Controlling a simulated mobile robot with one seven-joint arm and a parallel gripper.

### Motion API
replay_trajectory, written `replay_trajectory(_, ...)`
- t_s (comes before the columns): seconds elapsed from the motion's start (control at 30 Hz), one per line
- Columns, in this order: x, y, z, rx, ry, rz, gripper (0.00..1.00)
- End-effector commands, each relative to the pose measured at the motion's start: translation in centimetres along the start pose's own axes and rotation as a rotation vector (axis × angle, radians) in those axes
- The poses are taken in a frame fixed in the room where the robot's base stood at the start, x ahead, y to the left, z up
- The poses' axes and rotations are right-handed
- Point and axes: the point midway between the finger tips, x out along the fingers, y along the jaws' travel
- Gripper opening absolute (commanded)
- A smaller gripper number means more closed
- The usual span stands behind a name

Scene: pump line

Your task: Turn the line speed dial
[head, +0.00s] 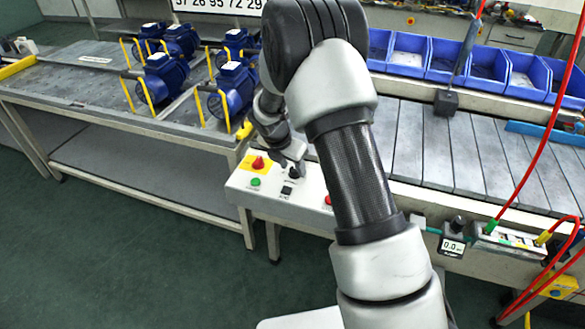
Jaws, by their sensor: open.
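A pale control box (238,186) stands between the bench and the conveyor. It carries a red knob on a yellow plate (257,163), a green button (255,182), a small black switch (287,190) and a red button partly hidden by my arm. A dark round knob (294,173) shows at my gripper's tip; I cannot tell if it is the line speed dial. My gripper (291,164) points down over the box, its fingers open around or just above that knob. Contact is unclear. Another black knob (458,222) sits above a small display reading 0.0 (452,246).
Several blue pumps with yellow handles (165,78) stand on the left bench (60,95). The slatted conveyor (480,150) runs right, with blue bins (485,65) behind. Red hoses (545,150) hang at right. Green floor (120,260) is clear at front left.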

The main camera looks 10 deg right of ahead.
Motion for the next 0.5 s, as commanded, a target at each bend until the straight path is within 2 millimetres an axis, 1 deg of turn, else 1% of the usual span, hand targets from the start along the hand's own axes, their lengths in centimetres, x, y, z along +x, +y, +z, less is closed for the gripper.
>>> replay_trajectory(0.1, 0.51, -0.03, 0.02, 0.000, 0.000, -0.001, 0.45)
replay_trajectory(0.33, 0.55, -0.03, 0.04, 0.001, 0.000, 0.000, 0.45)
replay_trajectory(0.37, 0.54, -0.03, 0.04, 0.001, 0.000, 0.000, 0.43)
replay_trajectory(0.5, 0.53, -0.02, 0.03, 0.001, 0.000, 0.000, 0.19)
